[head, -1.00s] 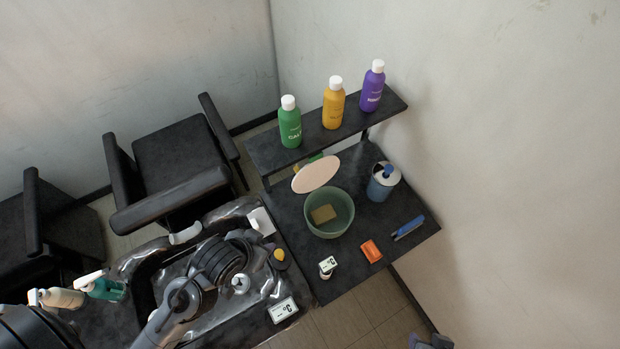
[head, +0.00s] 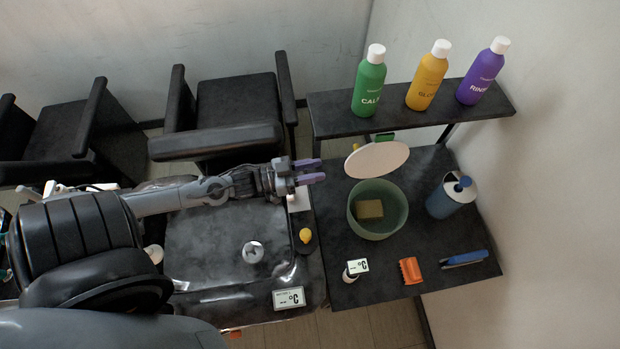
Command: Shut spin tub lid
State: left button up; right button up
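The spin tub is a translucent green round tub (head: 356,226) on the dark side table, with a tan sponge-like block (head: 369,209) inside. Its lid, a pale cream disc (head: 377,160), stands raised and tilted at the tub's far side, so the tub is open. My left gripper (head: 309,171) has purple fingers spread apart with nothing between them. It is left of the lid, near the table's left edge, and appears apart from lid and tub. My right gripper is not in view.
A shelf (head: 330,118) with green (head: 369,85), yellow (head: 427,78) and purple (head: 482,75) bottles stands behind the lid. A blue canister (head: 444,203) is right of the tub.

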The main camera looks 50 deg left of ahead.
pick_arm(q)
jog(key=w+d+f+m+b, duration=0.1)
jog(key=w+d+b, duration=0.1)
jog(key=w+b, duration=0.5)
jog(key=shift+d+f+g+h, duration=0.2)
jog(key=shift+f+g+h, duration=0.1)
jog(key=shift+f+h, duration=0.1)
jog(key=shift+w+d, duration=0.15)
jog(key=shift+w, duration=0.25)
dwell(0.3)
grip_shut()
